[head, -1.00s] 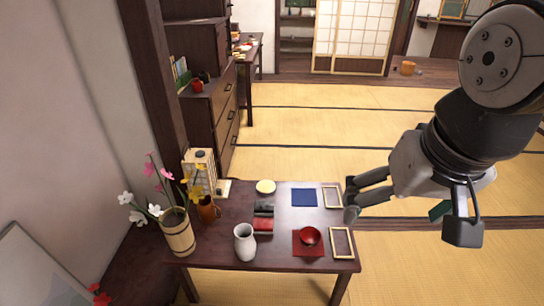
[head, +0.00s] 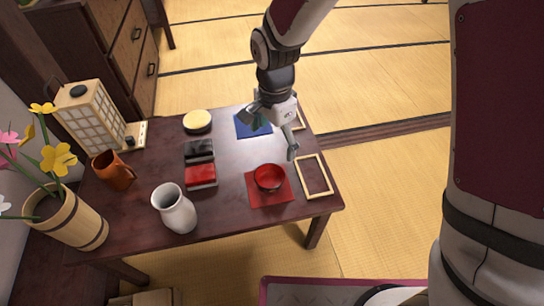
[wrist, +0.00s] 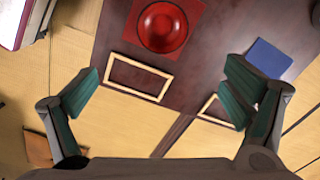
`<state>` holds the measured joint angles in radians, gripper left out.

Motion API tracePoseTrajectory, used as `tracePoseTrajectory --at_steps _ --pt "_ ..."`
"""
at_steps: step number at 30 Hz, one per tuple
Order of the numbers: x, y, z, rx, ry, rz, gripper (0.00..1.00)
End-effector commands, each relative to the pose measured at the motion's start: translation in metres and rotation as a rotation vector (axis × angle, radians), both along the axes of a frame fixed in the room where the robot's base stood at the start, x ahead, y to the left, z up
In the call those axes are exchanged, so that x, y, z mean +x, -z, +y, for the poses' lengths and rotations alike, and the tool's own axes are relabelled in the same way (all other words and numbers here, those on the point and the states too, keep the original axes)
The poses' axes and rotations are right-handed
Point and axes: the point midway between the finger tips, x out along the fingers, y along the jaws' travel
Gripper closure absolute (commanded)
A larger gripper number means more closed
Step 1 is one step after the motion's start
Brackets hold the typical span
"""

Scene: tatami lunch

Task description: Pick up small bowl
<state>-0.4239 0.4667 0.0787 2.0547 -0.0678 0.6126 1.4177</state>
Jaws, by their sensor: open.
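The small bowl (head: 268,178) is red and glossy. It stands upright on a red square cloth (head: 258,197) on the dark low table. In the wrist view the bowl (wrist: 163,26) shows from above near the top edge, on its red cloth (wrist: 205,8). My gripper (head: 272,133) is open and empty above the far right part of the table, up and right of the bowl and apart from it. In the wrist view its green-padded fingers (wrist: 160,95) are spread wide, with the bowl beyond them.
Wooden frames (head: 313,177) and a blue cloth (head: 252,124) lie near the bowl. Black and red boxes (head: 200,176), a white vase (head: 175,209), a brown mug (head: 113,171), a round yellow-topped thing (head: 197,121), a lantern (head: 91,116) and a flower bucket (head: 68,222) stand left.

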Motion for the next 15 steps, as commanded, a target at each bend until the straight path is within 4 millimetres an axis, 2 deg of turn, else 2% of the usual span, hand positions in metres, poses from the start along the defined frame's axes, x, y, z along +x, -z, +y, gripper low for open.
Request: tracePoseTrajectory --at_steps 1,8,15 --pt "0.001 0.013 0.004 -0.001 0.011 0.006 0.06" --pt "0.001 0.043 0.009 -0.002 0.032 0.014 0.06" --pt "0.0 0.088 0.008 -0.003 0.03 0.013 0.06"
